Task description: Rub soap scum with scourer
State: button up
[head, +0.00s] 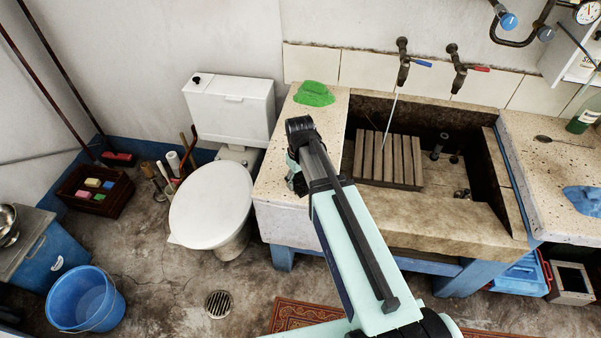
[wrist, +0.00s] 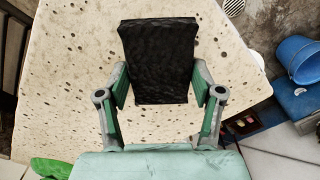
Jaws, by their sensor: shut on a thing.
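The scourer is a dark, rough-textured black block (wrist: 158,60) in the wrist view. My gripper (wrist: 158,88) is shut on it, with one green-lined finger at each side. The block is over the pale speckled slab (wrist: 75,75); I cannot tell whether it touches the slab. In the head view my gripper (head: 295,180) shows only partly beside my arm, over the left slab of the washtrough (head: 275,172), and the scourer is hidden. I cannot make out a distinct patch of soap scum; the slab shows only dark speckles.
A green cloth-like thing (head: 314,94) lies at the slab's back. The stone basin (head: 445,215) with a slatted wooden board (head: 388,158) is to the right, under two taps (head: 403,62). A toilet (head: 212,203) stands close on the left. A blue bucket (head: 86,299) stands on the floor.

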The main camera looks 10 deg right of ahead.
aim_at(300, 181)
jog(key=shift+s+r+p, duration=0.15)
jog(key=shift+r+p, duration=0.25)
jog(key=shift+p, duration=0.05)
notch_tip(300, 181, up, 2)
jog(key=shift+r, duration=0.1)
jog(key=shift+r+p, duration=2.2)
jog(key=shift+r, duration=0.45)
jog(key=shift+f, duration=0.1)
